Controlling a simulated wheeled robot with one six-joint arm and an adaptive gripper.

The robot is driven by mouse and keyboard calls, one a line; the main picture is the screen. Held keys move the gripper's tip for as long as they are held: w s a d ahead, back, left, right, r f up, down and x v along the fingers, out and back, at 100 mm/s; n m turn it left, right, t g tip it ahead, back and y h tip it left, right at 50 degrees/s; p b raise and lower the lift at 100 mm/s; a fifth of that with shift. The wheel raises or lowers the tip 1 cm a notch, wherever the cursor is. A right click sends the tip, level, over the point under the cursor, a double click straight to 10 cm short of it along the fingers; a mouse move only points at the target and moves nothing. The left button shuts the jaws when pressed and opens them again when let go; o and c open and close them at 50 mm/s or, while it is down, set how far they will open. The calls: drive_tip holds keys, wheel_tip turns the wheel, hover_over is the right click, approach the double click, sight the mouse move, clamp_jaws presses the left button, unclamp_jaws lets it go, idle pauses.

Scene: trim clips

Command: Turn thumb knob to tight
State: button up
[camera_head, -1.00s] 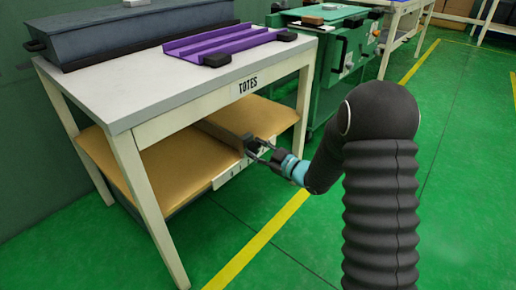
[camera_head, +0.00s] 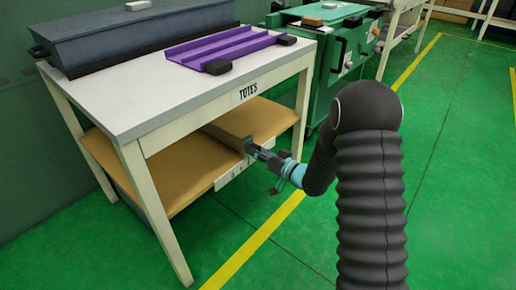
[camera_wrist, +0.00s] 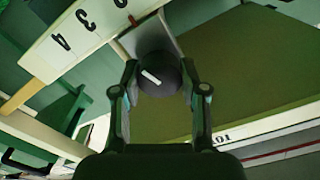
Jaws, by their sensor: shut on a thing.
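The thumb knob is a dark round knob (camera_wrist: 158,76) with a white pointer line, at the top middle of the wrist view. It sits at the front of the table's lower shelf, by a numbered white strip (camera_wrist: 75,38) that shows 3 and 4. My gripper (camera_wrist: 158,88) has a finger on each side of the knob and is shut on it. In the head view my gripper (camera_head: 262,153) reaches the shelf's front edge from the right, and the knob is mostly hidden there. The pointer line runs at a slant; which mark it points to I cannot tell.
A white table (camera_head: 140,100) labelled TOTES carries a purple tray (camera_head: 205,50) and a long grey bin (camera_head: 130,38). Its tan lower shelf (camera_head: 160,180) lies beside my gripper. A green cabinet (camera_head: 335,60) stands behind right. The green floor at right is clear.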

drive_tip(key=shift+m+p, duration=0.75)
drive_tip(key=shift+m, duration=0.85)
drive_tip(key=o, duration=1.1)
drive_tip(key=shift+a+f, duration=0.1)
drive_tip(key=shift+o, duration=0.2)
drive_tip(key=v, duration=1.2)
